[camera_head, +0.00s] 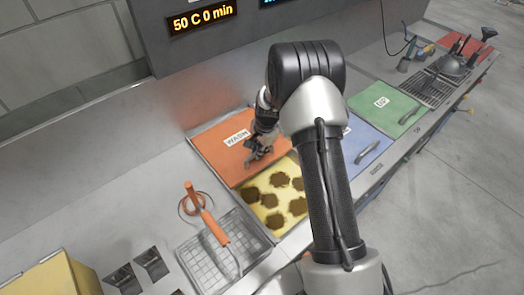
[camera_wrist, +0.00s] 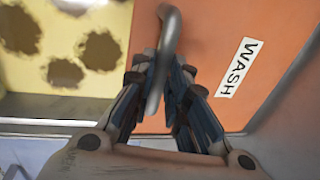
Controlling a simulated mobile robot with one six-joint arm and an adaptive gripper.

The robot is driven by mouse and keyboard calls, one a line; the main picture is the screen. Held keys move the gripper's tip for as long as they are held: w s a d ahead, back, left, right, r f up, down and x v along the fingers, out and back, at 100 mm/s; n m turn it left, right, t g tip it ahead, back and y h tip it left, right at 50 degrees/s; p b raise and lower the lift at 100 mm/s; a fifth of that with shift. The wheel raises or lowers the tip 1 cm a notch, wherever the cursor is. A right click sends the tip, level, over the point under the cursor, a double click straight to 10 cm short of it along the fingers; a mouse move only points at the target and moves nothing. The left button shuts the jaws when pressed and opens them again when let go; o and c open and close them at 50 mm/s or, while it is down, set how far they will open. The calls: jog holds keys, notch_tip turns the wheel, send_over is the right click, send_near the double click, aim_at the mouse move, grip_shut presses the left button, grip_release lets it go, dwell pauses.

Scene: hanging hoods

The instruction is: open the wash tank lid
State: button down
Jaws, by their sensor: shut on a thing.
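The wash tank lid is an orange panel (camera_head: 215,150) with a white WASH label, in the left part of the counter. It fills the upper middle of the wrist view (camera_wrist: 210,30). My gripper (camera_head: 258,154) is at the lid's front part. In the wrist view my gripper (camera_wrist: 160,85) is shut on the curved grey metal handle (camera_wrist: 168,30), which passes between the fingers. A yellow surface with brown blotches (camera_head: 262,190) shows uncovered in front of the lid's edge. Whether the lid is tilted is hard to tell. My arm hides its right side.
A blue lid (camera_head: 365,140) and a green lid (camera_head: 385,108) lie to the right. A wire basket (camera_head: 205,262) with an orange handle (camera_head: 207,222) stands at the front left. A display panel (camera_head: 205,18) hangs behind.

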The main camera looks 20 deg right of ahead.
jog(key=shift+w+a, duration=0.15)
jog(key=shift+w, duration=0.2)
jog(key=c, duration=1.6)
grip_release()
jog(key=shift+s, duration=0.1)
jog(key=shift+o, duration=0.2)
notch_tip(320, 180, up, 12)
jog(key=s, duration=0.2)
jog(key=shift+d, duration=0.45)
jog(key=shift+s+f, duration=0.1)
jog(key=shift+f, duration=0.05)
